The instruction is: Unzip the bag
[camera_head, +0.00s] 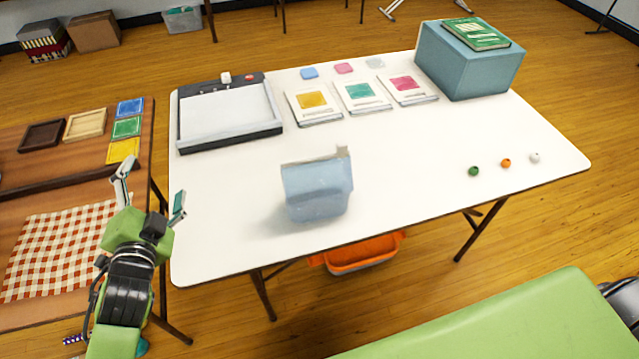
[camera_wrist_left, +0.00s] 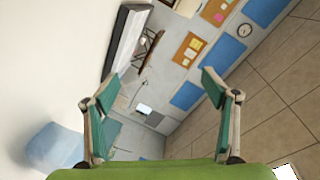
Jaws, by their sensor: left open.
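A light blue bag (camera_head: 317,189) stands on the white table (camera_head: 400,190), near the middle of its front half. A small pale tab (camera_head: 343,151) sticks up at its upper right corner; I cannot tell whether this is the zip pull. My left gripper (camera_head: 150,185) is open and empty, left of the table's left edge and well apart from the bag. In the left wrist view the open fingers (camera_wrist_left: 160,103) hold nothing, and the blurred blue bag (camera_wrist_left: 60,146) shows at lower left. My right gripper is not in view.
A paper trimmer (camera_head: 228,112) lies at the table's back left, with several packets (camera_head: 313,103) beside it. A blue box (camera_head: 468,65) stands at the back right. Small balls (camera_head: 505,163) lie at right. A wooden table (camera_head: 60,210) stands left. An orange bin (camera_head: 360,254) is below.

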